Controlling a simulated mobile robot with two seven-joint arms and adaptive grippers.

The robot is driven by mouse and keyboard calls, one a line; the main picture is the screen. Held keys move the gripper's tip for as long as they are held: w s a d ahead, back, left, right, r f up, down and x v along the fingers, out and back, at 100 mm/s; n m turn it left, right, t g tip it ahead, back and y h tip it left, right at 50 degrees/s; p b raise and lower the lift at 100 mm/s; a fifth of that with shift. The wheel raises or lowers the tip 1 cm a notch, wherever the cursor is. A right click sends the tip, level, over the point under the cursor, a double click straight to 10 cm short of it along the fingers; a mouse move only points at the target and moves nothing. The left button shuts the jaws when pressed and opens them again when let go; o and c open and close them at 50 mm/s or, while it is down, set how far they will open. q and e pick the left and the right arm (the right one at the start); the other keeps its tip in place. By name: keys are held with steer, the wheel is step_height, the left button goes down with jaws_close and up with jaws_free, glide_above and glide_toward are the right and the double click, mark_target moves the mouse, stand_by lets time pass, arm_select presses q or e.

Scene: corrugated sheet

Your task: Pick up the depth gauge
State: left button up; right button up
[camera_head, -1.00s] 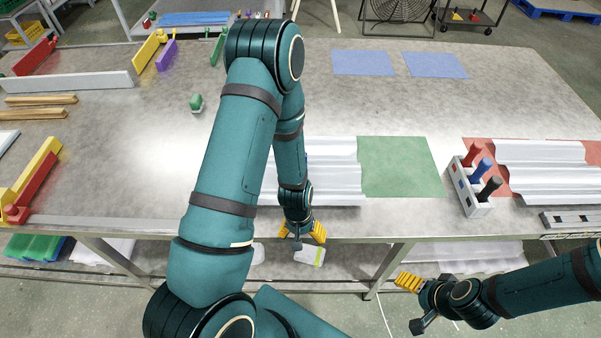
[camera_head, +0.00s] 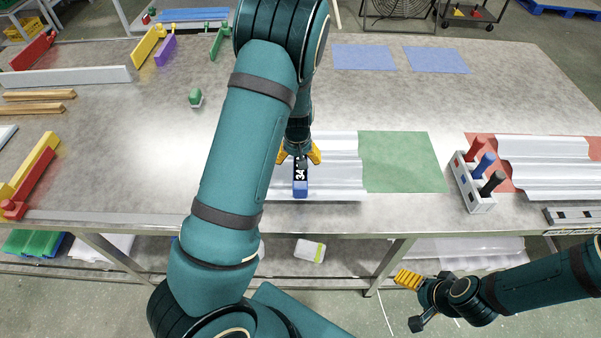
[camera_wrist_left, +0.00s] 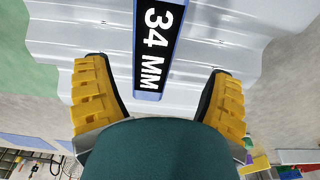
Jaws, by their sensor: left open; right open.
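The depth gauge (camera_head: 300,184) is a blue block with a black face marked 34 in the head view. It lies on a grey corrugated sheet (camera_head: 341,170). In the left wrist view the gauge (camera_wrist_left: 155,45) reads "34 MM" and extends past the top edge. My left gripper (camera_head: 300,157) is open at the gauge's far end. In the wrist view its yellow fingers (camera_wrist_left: 158,102) are spread on either side of the gauge's end, with gaps on both sides. My right gripper (camera_head: 410,302) is open and empty, low in front of the table, away from the gauge.
A green mat (camera_head: 402,162) lies right of the sheet. A marker holder (camera_head: 471,187) with red, blue and black markers stands further right, by a second corrugated sheet (camera_head: 550,165). A green-topped object (camera_head: 195,97) stands left. The table's back middle is mostly clear.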

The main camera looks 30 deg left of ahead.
arm_select(q)
steer(key=shift+w+d+f+b, duration=0.1)
steer(key=shift+w+f+b, duration=0.15)
steer(key=shift+f, duration=1.45)
steer(key=shift+w+d+f+b, duration=0.1)
steer(key=shift+f+b, duration=0.1)
steer(key=shift+f, duration=1.5)
steer(key=shift+r, duration=0.1)
steer(key=c, duration=1.4)
